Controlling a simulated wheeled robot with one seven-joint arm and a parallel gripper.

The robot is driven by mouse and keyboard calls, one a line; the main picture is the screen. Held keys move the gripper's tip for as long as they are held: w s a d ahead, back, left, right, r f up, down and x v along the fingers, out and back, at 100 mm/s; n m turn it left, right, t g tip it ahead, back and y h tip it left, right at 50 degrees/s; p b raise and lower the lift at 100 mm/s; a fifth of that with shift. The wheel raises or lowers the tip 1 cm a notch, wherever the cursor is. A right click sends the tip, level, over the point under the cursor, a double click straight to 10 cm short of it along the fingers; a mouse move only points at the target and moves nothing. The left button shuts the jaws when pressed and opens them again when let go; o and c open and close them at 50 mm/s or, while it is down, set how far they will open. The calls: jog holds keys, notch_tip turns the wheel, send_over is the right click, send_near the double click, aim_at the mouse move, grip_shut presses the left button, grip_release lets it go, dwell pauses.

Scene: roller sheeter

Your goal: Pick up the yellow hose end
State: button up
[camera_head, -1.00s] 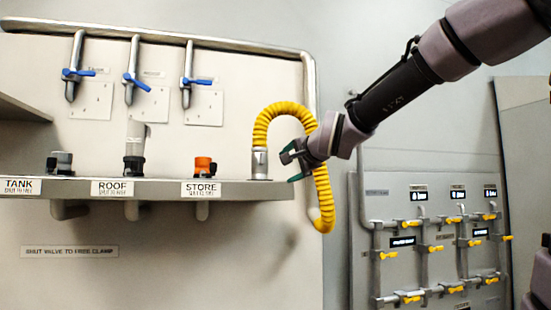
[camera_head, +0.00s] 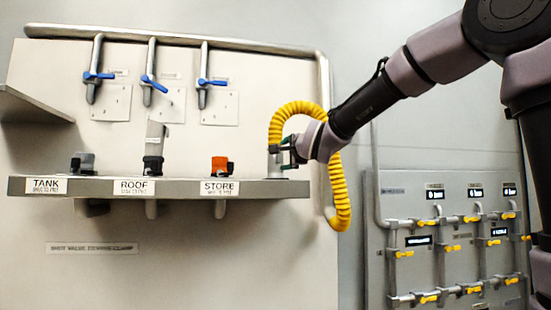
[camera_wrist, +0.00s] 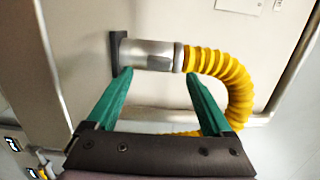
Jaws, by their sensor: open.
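The yellow hose (camera_head: 339,190) arches up from the right end of the shelf and hangs in a loop past the shelf's end. Its metal hose end (camera_head: 273,160) stands upright on the shelf. In the wrist view the metal hose end (camera_wrist: 150,56) lies across the picture, just beyond my fingertips, with the yellow hose (camera_wrist: 222,75) leaving its right side. My gripper (camera_head: 288,153) is at the right side of the hose end and hides part of it. In the wrist view my gripper (camera_wrist: 157,74) is open, its two green fingers apart with nothing between them.
The shelf (camera_head: 105,187) also carries the TANK fitting (camera_head: 83,163), the ROOF fitting (camera_head: 154,150) and the orange STORE fitting (camera_head: 219,165). Several blue-handled valves (camera_head: 150,80) are on the wall above. A panel with yellow valves (camera_head: 450,248) stands at the right.

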aim_at(279, 156)
jog(key=x, duration=0.5)
jog(key=shift+w+a, duration=0.1)
jog(key=shift+w, duration=0.1)
grip_shut()
